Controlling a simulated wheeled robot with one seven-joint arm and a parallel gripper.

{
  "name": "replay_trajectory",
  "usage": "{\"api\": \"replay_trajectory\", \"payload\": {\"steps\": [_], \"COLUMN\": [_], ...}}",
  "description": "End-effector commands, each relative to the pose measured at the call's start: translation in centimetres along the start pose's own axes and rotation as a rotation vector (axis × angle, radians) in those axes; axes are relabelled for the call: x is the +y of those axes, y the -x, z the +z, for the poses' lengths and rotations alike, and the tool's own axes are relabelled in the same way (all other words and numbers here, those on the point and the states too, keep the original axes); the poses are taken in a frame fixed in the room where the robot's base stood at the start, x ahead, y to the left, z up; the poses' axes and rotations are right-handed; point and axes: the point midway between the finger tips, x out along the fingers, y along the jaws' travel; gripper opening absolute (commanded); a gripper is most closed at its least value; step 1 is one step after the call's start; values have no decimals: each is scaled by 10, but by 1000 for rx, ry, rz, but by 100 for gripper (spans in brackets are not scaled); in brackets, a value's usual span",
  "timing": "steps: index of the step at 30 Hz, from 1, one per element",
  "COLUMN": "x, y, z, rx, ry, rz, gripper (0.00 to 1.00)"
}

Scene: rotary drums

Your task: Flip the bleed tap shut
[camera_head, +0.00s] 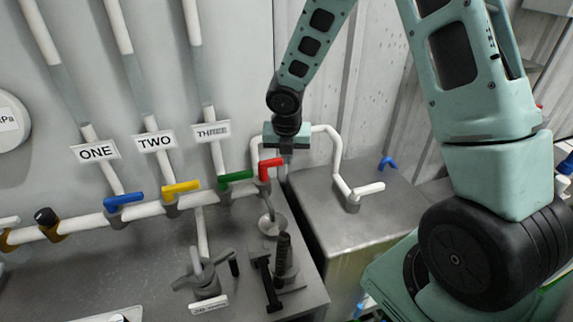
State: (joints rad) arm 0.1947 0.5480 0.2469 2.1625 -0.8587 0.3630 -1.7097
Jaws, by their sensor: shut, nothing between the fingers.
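A red lever tap (271,166) sits at the right end of the white pipe, its lever pointing sideways with a bend down. No label reading "bleed" can be made out, so I cannot tell for certain that this is the bleed tap. My gripper (286,152) points down just above and right of the red lever. Its fingers are shut and empty. I cannot tell whether they touch the lever.
Blue (124,200), yellow (181,189) and green (235,178) lever taps line the pipe under signs ONE, TWO and THREE. A white-handled tap (368,189) stands on the metal box (330,225). A grey clamp-like fitting (204,277) and a spring post (284,258) stand in front.

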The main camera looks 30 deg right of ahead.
Motion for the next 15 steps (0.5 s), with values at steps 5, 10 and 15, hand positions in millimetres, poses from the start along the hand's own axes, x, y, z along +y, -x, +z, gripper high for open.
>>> {"api": "replay_trajectory", "payload": {"steps": [5,10,15], "x": [-2,-4,-4], "y": [29,42,44], "z": [2,1,1], "rx": [-3,-1,0], "ry": [-2,0,0], "rz": [2,1,0], "gripper": [0,0,0]}}
